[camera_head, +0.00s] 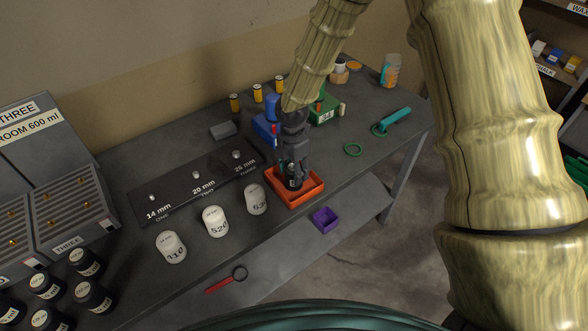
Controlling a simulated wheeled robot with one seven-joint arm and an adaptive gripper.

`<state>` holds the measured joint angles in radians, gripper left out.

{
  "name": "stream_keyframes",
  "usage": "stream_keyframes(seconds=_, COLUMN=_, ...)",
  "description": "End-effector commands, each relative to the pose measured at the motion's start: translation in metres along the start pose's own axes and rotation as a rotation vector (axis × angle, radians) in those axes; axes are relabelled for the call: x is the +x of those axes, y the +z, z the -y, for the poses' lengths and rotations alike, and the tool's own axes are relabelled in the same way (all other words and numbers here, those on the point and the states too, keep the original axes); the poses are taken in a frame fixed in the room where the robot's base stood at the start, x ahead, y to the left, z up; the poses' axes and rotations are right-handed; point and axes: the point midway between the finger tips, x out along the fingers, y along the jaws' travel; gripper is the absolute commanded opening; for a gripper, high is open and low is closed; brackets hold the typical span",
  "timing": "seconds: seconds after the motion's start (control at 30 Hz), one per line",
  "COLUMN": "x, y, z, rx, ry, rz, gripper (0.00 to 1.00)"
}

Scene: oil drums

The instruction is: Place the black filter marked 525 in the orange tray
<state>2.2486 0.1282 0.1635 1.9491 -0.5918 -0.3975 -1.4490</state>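The orange tray (313,184) sits on the grey workbench, right of the white filters. My gripper (292,170) points down over the tray, with its fingers around a small black filter (293,182) that has a pale label. The label is too small to read here. The filter is upright and within the tray's outline; whether its base touches the tray floor I cannot tell. The gripper hides part of the filter and the tray's back.
White filters (215,221) stand left of the tray, before a dark size board (195,180). Several black filters (93,296) stand at lower left.

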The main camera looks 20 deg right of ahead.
Motion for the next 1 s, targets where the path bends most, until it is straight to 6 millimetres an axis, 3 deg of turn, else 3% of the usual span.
stream_keyframes(seconds=0.03, x=0.0, y=0.0, z=0.0, rx=0.0, ry=0.0, rz=0.0, gripper=0.61)
stream_keyframes(seconds=0.1, x=0.0, y=0.0, z=0.0, rx=0.0, ry=0.0, rz=0.0, gripper=0.72)
stream_keyframes(seconds=0.57, x=-0.006, y=0.0, z=0.0, rx=0.0, ry=0.001, rz=0.0, gripper=0.72)
stream_keyframes(seconds=1.0, x=-0.056, y=0.001, z=-0.001, rx=0.001, ry=0.003, rz=0.0, gripper=0.72)
